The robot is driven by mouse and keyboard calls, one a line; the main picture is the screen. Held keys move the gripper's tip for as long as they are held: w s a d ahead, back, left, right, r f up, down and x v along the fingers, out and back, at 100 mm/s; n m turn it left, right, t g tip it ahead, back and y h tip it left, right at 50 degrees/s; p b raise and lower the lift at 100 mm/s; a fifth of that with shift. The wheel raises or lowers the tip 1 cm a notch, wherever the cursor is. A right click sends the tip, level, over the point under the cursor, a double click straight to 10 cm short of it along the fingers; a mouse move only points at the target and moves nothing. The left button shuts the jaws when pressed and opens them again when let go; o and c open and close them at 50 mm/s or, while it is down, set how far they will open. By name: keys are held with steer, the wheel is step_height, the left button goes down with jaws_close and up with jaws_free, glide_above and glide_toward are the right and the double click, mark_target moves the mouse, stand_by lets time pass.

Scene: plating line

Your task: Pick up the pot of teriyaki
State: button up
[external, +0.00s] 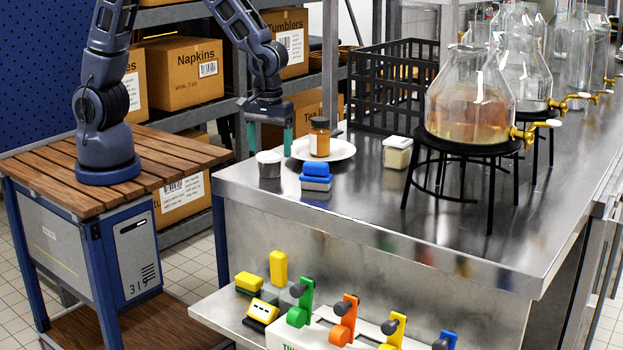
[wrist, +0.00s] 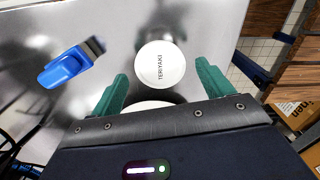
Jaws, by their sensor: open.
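The pot of teriyaki (wrist: 160,62) shows its round white lid, lettered TERIYAKI, near the middle of the wrist view. In the external view it appears to be the small grey pot with a pale lid (external: 269,168) at the counter's left end, left of a white plate (external: 340,150). My gripper (external: 269,143) is open and empty above it, fingers pointing down. In the wrist view its two green fingers (wrist: 161,72) stand on either side of the lid, apart from it. The pot's sides are hidden in the wrist view.
A jar of brown contents with a dark lid (external: 320,142) stands at the plate. A blue and grey item (external: 316,178) lies in front, also in the wrist view (wrist: 62,68). A cream-coloured container (external: 397,156), black crate (external: 392,85) and glass dispenser (external: 470,100) stand further right.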

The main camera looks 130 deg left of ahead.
mark_target(269, 155)
steer(key=shift+d+f, duration=0.1)
steer(key=shift+f, duration=1.65)
steer(key=c, duration=0.9)
steer(key=shift+c, duration=0.2)
steer(key=shift+r, duration=0.2)
